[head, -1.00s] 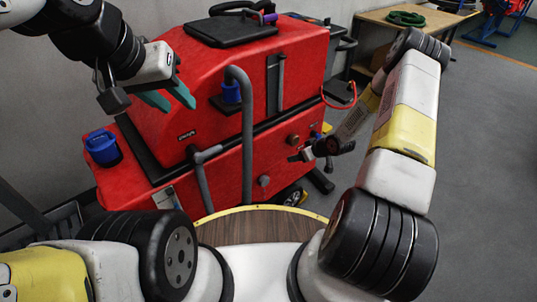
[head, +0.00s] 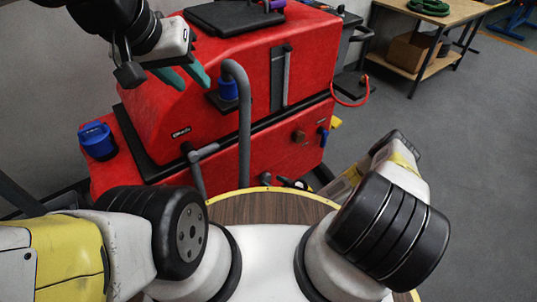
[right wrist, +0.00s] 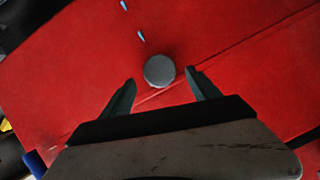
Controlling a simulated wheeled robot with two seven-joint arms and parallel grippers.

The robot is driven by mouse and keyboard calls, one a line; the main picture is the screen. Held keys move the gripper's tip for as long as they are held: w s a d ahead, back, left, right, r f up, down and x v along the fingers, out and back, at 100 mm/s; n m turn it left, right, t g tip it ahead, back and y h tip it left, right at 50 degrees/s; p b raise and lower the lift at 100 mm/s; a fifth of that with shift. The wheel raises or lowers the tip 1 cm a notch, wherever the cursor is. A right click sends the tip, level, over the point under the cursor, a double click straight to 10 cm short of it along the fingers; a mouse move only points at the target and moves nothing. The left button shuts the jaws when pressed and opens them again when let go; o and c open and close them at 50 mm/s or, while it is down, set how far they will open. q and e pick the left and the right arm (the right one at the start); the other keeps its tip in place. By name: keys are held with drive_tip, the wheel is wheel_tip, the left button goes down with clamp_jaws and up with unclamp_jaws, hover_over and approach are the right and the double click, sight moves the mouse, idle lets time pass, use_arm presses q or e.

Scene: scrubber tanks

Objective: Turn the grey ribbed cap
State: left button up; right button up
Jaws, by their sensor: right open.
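The grey ribbed cap (right wrist: 159,71) is a round grey disc on the red tank wall in the right wrist view. My right gripper (right wrist: 157,86) is open, its two dark fingers spread apart at the lower left and right of the cap. The fingers do not appear closed on it, and I cannot tell how far the cap is from them in depth. My left gripper (head: 184,76) is open and empty, above the machine's left side.
The red scrubber machine (head: 240,55) fills the middle. A wooden table (head: 425,50) stands behind right; floor there is clear.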

sight(269, 179)
drive_tip(key=shift+x, duration=1.85)
drive_tip(key=c, duration=1.4)
drive_tip(key=shift+o, duration=0.2)
drive_tip(key=m+y, duration=0.1)
drive_tip(key=m, duration=0.1)
drive_tip(key=m+g+y, duration=0.1)
drive_tip(key=m, duration=0.1)
drive_tip(key=shift+d+f+y, duration=0.1)
drive_tip(key=shift+f+y, duration=0.1)
drive_tip(key=shift+y, duration=0.2)
drive_tip(key=m+y, duration=0.2)
drive_tip(key=m, duration=0.2)
drive_tip(key=shift+d+f, duration=0.1)
drive_tip(key=shift+f, duration=0.05)
drive_tip(key=shift+w+m, duration=0.1)
drive_tip(key=shift+m, duration=0.3)
